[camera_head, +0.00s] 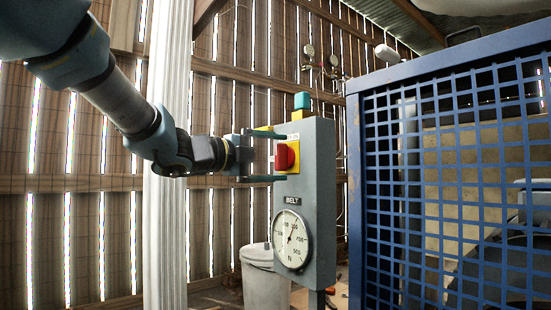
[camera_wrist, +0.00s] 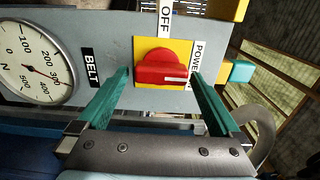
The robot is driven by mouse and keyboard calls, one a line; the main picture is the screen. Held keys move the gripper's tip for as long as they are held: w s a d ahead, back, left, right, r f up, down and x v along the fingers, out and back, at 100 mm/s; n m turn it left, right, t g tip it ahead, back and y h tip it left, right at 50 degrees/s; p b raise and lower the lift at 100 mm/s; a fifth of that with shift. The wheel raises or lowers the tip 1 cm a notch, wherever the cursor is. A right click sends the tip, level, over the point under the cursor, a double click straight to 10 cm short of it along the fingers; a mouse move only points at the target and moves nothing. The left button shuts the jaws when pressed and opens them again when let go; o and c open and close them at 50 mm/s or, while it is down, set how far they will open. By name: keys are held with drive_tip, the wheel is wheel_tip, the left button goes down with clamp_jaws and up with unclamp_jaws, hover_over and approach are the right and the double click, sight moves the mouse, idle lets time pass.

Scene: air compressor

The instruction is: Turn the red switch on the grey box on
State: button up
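The grey box (camera_head: 318,200) stands upright on a post near the middle of the head view. Its red switch (camera_head: 285,156) sits on a yellow plate on the box's left-hand face. In the wrist view the red switch (camera_wrist: 163,68) lies across the yellow plate, with "OFF" and "POWER" labels beside it. My gripper (camera_head: 268,157) is level with the switch. In the wrist view my gripper (camera_wrist: 161,75) is open, with one green finger on each side of the switch. A gap shows between the left finger and the switch; the right tip is close, contact unclear.
A dial gauge (camera_head: 291,240) marked "BELT" is below the switch; it fills the left of the wrist view. A teal button (camera_head: 301,101) tops the box. A blue mesh cage (camera_head: 455,180) stands right of the box, and a grey bin (camera_head: 264,275) lower left.

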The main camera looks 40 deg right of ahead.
drive_tip(key=a+p, duration=0.3)
drive_tip(key=a, duration=0.7)
drive_tip(key=shift+w+a, duration=0.3)
drive_tip(key=shift+a, duration=0.1)
drive_tip(key=shift+w, duration=0.1)
